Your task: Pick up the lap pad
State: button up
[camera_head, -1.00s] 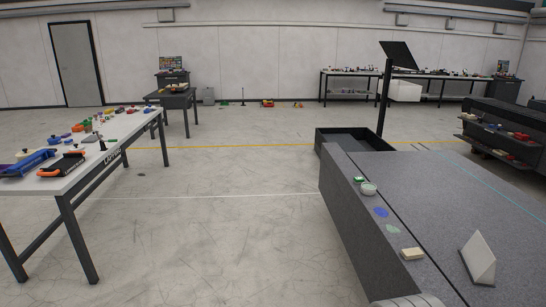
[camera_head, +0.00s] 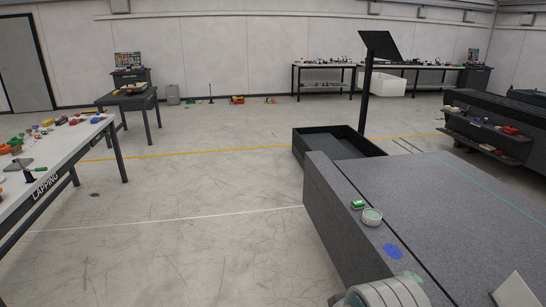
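I cannot tell for sure which thing is the lap pad. On the near edge strip of the granite bed (camera_head: 440,210) lie a small green block (camera_head: 358,204), a round pale dish or pad (camera_head: 372,217), a flat blue patch (camera_head: 393,252) and a pale green patch (camera_head: 413,277), partly hidden by a grey rounded part of my arm at the bottom. The table marked LAPPING (camera_head: 60,150) at the left carries several small coloured items, too small to name. My gripper's fingers do not show.
A white angled block (camera_head: 515,293) stands on the bed at the lower right. A dark open tray (camera_head: 312,150) with a post and panel (camera_head: 378,46) lies beyond the bed. A dark shelf unit (camera_head: 480,125) stands at right. The floor between table and bed is clear.

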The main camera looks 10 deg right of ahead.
aim_at(357, 205)
jog(key=i, duration=1.4)
jog(key=i+z, duration=0.2)
jog(key=i, duration=0.2)
jog(key=i+j+z, duration=0.2)
jog(key=i, duration=0.25)
jog(key=i+j+z, duration=0.2)
jog(key=i, duration=0.2)
jog(key=i+z, duration=0.15)
jog(key=z, duration=0.25)
jog(key=i+z, duration=0.2)
jog(key=z, duration=0.15)
jog(key=i+j+z, duration=0.1)
jog(key=z, duration=0.3)
jog(key=i+j+z, duration=0.15)
jog(key=z, duration=0.2)
jog(key=i+j+z, duration=0.2)
jog(key=z, duration=0.25)
jog(key=i+j+z, duration=0.15)
jog(key=z, duration=0.3)
jog(key=j, duration=0.1)
